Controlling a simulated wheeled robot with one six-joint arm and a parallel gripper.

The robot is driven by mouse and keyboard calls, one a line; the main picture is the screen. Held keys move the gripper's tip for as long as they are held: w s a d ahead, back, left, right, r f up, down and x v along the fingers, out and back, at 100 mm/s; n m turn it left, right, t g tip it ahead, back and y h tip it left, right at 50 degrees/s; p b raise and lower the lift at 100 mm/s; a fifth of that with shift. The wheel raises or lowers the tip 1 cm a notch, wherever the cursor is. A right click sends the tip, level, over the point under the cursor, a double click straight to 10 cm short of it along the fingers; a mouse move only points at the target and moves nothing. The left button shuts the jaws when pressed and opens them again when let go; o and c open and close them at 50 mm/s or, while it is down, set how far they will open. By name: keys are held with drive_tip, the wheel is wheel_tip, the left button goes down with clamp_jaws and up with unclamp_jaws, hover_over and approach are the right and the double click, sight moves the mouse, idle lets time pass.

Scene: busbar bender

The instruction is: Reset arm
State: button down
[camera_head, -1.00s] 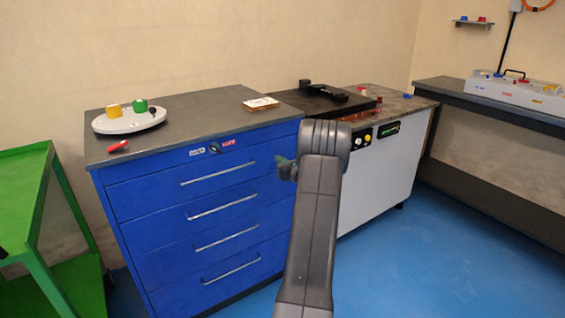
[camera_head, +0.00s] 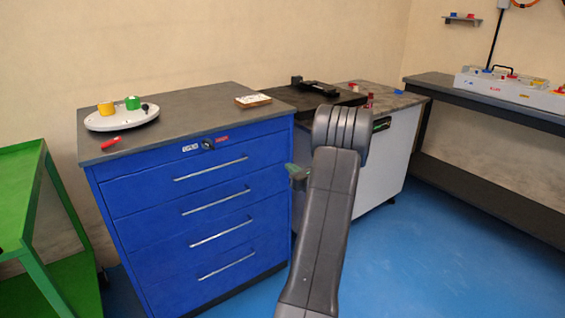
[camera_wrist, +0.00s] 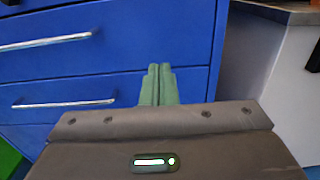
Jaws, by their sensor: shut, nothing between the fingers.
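My gripper (camera_wrist: 159,72) shows in the wrist view with its two green fingers together and nothing between them. It points at the blue drawer cabinet (camera_wrist: 115,85), clear of any handle as far as I can tell. In the head view my dark arm rises in the lower middle and is bent at the top. Part of my gripper (camera_head: 293,169) shows left of the arm, in front of the cabinet's right edge. The rest of it is hidden behind the arm.
The cabinet (camera_head: 205,236) has all drawers shut. A white oval tray (camera_head: 120,121) with yellow and green pieces and a red item (camera_head: 111,143) lie on top. A white bending machine (camera_head: 385,170) stands right, a bench (camera_head: 500,105) beyond, a green cart (camera_head: 20,195) left. Blue floor is open at right.

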sight(269, 152)
drive_tip(key=shift+v, duration=1.05)
drive_tip(key=shift+f, duration=0.1)
drive_tip(key=x, duration=1.3)
drive_tip(key=shift+w+a, duration=0.2)
drive_tip(key=shift+w, duration=0.05)
drive_tip(key=shift+w+a, duration=0.1)
drive_tip(key=shift+w, duration=0.1)
